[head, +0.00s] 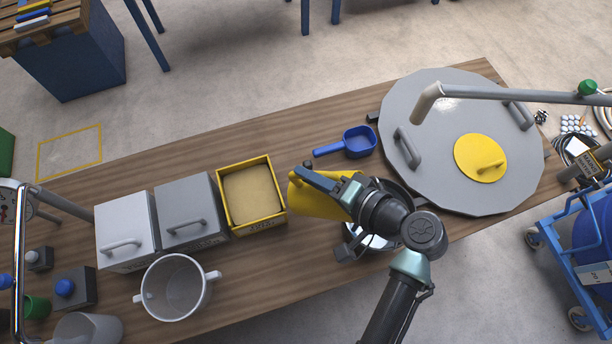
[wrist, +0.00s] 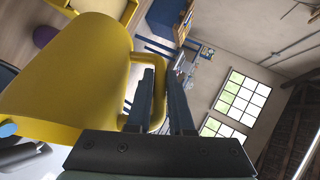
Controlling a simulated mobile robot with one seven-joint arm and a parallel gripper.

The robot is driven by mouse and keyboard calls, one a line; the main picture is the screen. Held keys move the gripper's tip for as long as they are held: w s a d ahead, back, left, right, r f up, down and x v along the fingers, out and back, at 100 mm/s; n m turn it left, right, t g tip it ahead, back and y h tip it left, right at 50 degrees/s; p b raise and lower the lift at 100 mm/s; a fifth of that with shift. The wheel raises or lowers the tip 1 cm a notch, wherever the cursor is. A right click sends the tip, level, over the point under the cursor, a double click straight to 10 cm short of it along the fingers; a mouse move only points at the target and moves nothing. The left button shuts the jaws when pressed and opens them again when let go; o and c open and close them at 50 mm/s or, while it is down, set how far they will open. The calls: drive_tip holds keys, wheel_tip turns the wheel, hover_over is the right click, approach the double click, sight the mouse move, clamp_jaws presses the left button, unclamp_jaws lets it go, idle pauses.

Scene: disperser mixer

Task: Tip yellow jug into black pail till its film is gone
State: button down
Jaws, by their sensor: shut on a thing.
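The yellow jug (head: 318,203) hangs over the table in the head view, partly covered by my gripper (head: 322,180). It looks tilted. In the wrist view the jug (wrist: 65,85) fills the left side, and its handle (wrist: 158,62) runs between the fingers of my gripper (wrist: 160,85), which is shut on it. Its inside and any film do not show clearly. Under and beside my wrist in the head view is a round vessel (head: 374,241), mostly hidden by my arm. I cannot tell whether it is the black pail.
A yellow-rimmed box (head: 221,206) stands left of the jug, with two grey lidded boxes and a two-handled pot (head: 207,287) farther left. A blue scoop (head: 358,142) lies behind. A large grey lid (head: 445,110) fills the right. Bare wood is clear behind the boxes.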

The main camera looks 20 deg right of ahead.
drive_tip(key=shift+s+d+f+m+t+y+b, duration=0.25)
drive_tip(key=shift+d+t+y+b, duration=0.25)
drive_tip(key=shift+b, duration=0.4)
drive_tip(key=shift+s+d+f+m+t+y+b, duration=0.15)
drive_tip(key=shift+s+d+t+y+b, duration=0.2)
drive_tip(key=shift+d+b, duration=0.4)
drive_tip(key=shift+s+d+f+m+t+y+b, duration=0.25)
drive_tip(key=shift+d+t+y+b, duration=0.2)
drive_tip(key=shift+b, duration=0.55)
drive_tip(key=s+d+t+b, duration=0.1)
drive_tip(key=d+m+t+y+b, duration=0.1)
drive_tip(key=b, duration=0.1)
drive_tip(key=shift+s+d+y, duration=0.3)
drive_tip(key=shift+s+d, duration=0.05)
drive_tip(key=shift+d, duration=0.05)
drive_tip(key=shift+s+d+t+y+b, duration=0.3)
drive_tip(key=shift+d+b, duration=0.15)
drive_tip(key=shift+b, duration=0.2)
drive_tip(key=shift+r+n+g+h+p, duration=0.85)
drive_tip(key=shift+g+h+p, duration=1.35)
drive_tip(key=shift+p, duration=1.2)
drive_tip(key=shift+r+n+g+h+p, duration=0.85)
drive_tip(key=shift+g+h+p, duration=0.8)
drive_tip(key=shift+h+p, duration=1.35)
drive_tip(key=shift+r+n+g+h+p, duration=0.85)
drive_tip(key=shift+g+h+p, duration=1.15)
drive_tip(key=shift+p, duration=1.75)
